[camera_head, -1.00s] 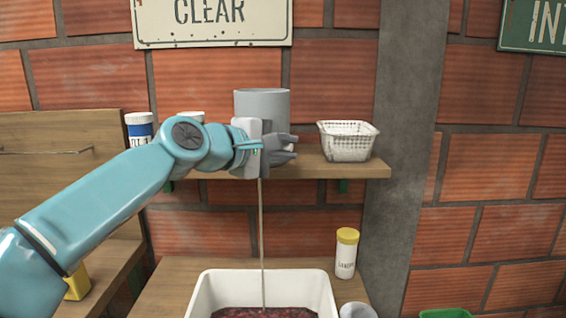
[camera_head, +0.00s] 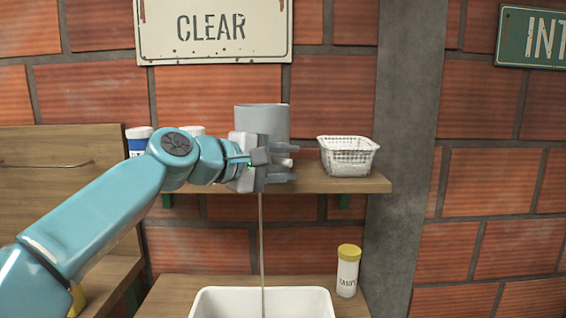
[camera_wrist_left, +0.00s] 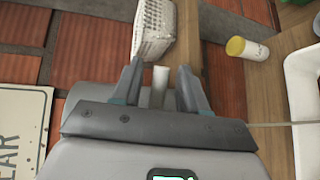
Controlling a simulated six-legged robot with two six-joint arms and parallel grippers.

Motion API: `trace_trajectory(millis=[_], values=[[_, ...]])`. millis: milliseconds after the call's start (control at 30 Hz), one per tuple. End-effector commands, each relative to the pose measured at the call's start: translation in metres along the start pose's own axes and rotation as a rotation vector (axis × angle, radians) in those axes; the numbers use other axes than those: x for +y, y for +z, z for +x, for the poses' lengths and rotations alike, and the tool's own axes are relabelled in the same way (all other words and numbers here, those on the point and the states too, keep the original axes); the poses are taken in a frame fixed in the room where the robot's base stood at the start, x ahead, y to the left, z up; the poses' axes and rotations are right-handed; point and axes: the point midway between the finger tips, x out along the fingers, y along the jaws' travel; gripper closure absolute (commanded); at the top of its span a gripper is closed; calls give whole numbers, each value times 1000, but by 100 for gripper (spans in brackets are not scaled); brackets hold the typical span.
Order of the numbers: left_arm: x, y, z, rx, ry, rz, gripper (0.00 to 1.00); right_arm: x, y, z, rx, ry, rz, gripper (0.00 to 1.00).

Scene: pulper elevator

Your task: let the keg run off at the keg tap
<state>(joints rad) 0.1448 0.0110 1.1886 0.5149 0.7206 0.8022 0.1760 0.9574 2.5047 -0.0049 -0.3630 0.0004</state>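The keg (camera_head: 262,118) is a grey cylinder on the wall shelf, partly hidden by my left gripper. My left gripper (camera_head: 285,164) is in front of the keg. In the left wrist view the left gripper (camera_wrist_left: 160,68) has its fingers apart, with a small pale round peg (camera_wrist_left: 160,80), perhaps part of the tap, showing between them. Neither finger clearly touches it. The tap body is hidden. A thin pale stream (camera_head: 262,250) falls straight down from below the gripper into a white tub (camera_head: 205,303) on the lower bench. My right gripper is out of view.
A white wire basket (camera_head: 348,157) stands on the shelf (camera_head: 330,184), right of the keg. White jars (camera_head: 139,140) stand at its left. A yellow-capped container (camera_head: 347,270) stands beside the tub. A grey pillar (camera_head: 405,150) lies further right.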

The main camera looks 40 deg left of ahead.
Motion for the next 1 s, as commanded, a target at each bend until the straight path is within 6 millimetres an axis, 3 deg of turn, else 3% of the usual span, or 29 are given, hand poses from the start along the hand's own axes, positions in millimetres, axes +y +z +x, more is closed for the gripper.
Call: trace_trajectory(millis=[367,467,800,1000], values=[[1,-1,-10,2,3,0,58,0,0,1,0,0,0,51],[0,-1,-29,5,4,1,58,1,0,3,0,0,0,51],[0,-2,-118,8,2,0,58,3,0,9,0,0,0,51],[-1,-2,-152,5,0,-2,58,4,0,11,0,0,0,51]])
